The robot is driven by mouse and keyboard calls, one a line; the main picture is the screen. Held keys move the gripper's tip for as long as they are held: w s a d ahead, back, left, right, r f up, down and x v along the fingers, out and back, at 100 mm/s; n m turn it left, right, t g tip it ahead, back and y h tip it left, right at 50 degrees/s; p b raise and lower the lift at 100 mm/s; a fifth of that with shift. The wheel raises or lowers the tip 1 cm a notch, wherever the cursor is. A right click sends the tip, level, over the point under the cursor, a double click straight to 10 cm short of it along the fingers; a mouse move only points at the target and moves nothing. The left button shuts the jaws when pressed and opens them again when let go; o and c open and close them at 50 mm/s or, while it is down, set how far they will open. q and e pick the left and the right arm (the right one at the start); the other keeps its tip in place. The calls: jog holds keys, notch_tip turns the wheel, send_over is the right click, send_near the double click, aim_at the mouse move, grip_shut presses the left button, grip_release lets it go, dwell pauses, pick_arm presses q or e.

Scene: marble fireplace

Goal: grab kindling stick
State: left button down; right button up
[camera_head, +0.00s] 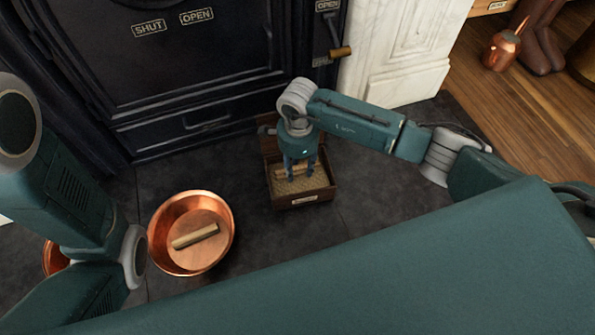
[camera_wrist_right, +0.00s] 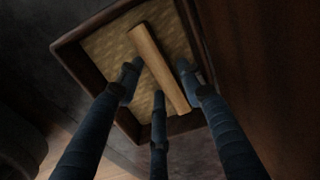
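A kindling stick (camera_wrist_right: 158,66) lies in an open wooden box (camera_head: 310,198) on the dark hearth; the box's light woven-looking floor shows around it in the right wrist view. My right gripper (camera_head: 299,174) points down into the box with its fingers spread. In the right wrist view its fingers (camera_wrist_right: 162,90) stand on both sides of the stick, apart from each other. I cannot tell whether any finger touches the stick. Another stick (camera_head: 195,236) lies in a copper bowl (camera_head: 184,261) to the left of the box. My left gripper is out of view.
The black stove front (camera_head: 190,75) stands behind the box, with SHUT and OPEN labels and a handle (camera_head: 341,52) at its right. A white marble pillar (camera_head: 405,45) is right of it. A copper jug (camera_head: 501,51) stands on the wood floor. Dark hearth lies between bowl and box.

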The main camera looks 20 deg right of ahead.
jog(key=c, duration=0.8)
jog(key=shift+r, duration=0.1)
